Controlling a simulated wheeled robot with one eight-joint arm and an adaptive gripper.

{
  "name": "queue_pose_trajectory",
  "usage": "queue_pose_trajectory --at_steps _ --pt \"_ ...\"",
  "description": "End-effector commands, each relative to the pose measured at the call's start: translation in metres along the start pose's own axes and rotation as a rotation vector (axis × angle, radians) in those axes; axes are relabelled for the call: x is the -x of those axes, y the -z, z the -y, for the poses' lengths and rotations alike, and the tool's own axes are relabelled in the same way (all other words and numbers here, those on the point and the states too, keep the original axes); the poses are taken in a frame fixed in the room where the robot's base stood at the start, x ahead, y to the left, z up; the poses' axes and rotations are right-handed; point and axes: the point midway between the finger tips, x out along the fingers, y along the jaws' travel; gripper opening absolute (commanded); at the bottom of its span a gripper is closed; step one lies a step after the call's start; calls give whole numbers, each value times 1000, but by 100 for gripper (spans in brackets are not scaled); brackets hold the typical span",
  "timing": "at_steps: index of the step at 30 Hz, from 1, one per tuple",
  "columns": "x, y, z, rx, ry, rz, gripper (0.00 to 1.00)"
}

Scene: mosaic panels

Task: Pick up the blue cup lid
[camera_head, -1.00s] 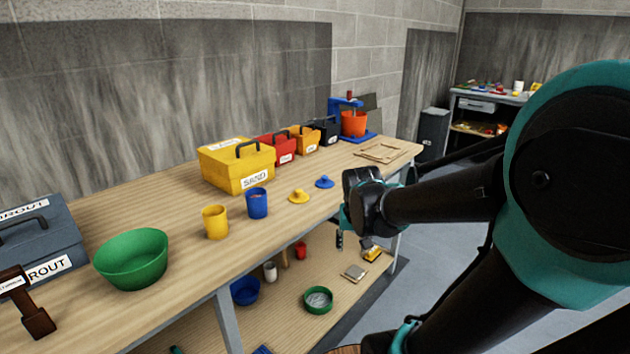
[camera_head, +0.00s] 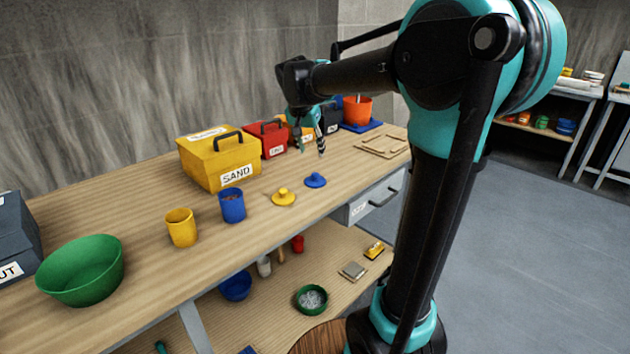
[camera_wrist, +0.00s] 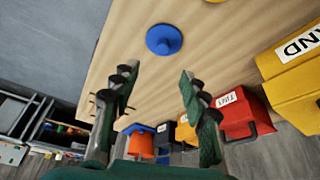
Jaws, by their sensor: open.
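The blue cup lid (camera_head: 315,180) lies flat on the wooden workbench, a round disc with a small knob on top. It also shows in the wrist view (camera_wrist: 164,39), beyond my fingertips and roughly between their lines. My gripper (camera_head: 311,152) is open and empty, with its fingers pointing down above the bench, a little behind the blue lid in the head view. In the wrist view the two fingers (camera_wrist: 157,74) are spread wide, and the lid is apart from them.
A yellow lid (camera_head: 283,198) lies left of the blue one. A blue cup (camera_head: 232,206) and a yellow cup (camera_head: 181,228) stand further left. The yellow SAND box (camera_head: 220,163), a red box (camera_head: 265,139) and an orange bucket (camera_head: 357,110) stand along the back. The bench around the blue lid is clear.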

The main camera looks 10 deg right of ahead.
Motion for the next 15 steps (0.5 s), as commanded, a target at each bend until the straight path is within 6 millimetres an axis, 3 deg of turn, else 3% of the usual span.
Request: queue_pose_trajectory --at_steps 9,15 --pt "-59 0 0 0 1 0 45" --pt "-72 0 0 1 1 0 45"
